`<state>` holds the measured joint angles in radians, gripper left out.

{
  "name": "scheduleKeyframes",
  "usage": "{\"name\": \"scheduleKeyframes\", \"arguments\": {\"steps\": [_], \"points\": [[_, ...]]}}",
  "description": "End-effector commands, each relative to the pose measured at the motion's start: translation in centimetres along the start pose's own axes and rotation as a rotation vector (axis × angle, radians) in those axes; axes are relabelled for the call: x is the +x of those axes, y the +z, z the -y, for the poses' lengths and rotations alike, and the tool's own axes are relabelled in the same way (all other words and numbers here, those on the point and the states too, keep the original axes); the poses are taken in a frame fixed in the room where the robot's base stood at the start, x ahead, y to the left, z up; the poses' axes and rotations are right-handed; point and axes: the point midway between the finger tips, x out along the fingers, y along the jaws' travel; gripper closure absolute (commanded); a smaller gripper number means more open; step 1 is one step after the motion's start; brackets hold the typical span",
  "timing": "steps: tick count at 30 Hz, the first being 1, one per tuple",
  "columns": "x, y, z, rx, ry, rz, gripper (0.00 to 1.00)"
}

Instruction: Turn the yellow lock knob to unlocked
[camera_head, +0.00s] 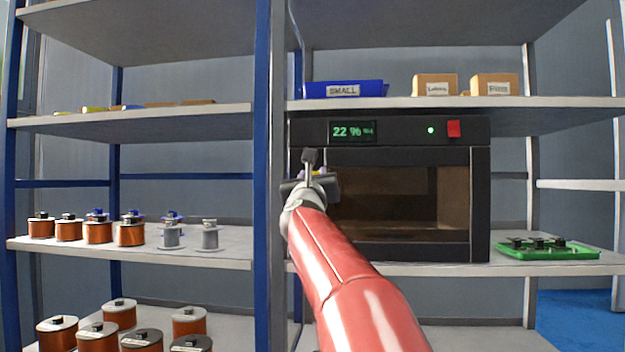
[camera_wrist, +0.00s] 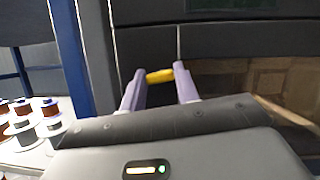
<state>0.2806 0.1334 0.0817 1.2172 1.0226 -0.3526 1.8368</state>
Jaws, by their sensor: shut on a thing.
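The yellow lock knob (camera_wrist: 160,76) is a short bar on the dark front of the cabinet (camera_head: 480,195), near its left edge. In the wrist view it lies tilted slightly, its right end higher, between the fingertips of my gripper (camera_wrist: 160,80). My gripper is shut on it, one pale purple finger at each end. In the head view my gripper (camera_head: 318,175) is at the cabinet's left side and hides most of the knob; only a bit of yellow shows. The cabinet's display (camera_head: 353,131) reads 22 %, and its window door is closed.
A green light (camera_head: 431,130) and red switch (camera_head: 453,129) sit on the cabinet's top panel. A blue rack post (camera_head: 264,180) stands just left of my arm. A green tray (camera_head: 548,251) lies to the right.

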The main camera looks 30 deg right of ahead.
Motion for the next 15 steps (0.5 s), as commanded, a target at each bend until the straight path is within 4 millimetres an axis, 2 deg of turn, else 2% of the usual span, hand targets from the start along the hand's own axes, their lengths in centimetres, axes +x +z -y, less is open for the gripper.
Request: {"name": "scheduleKeyframes", "arguments": {"steps": [15], "points": [[0.08, 0.13, 0.37, -0.441, 0.181, -0.001, 0.92]]}}
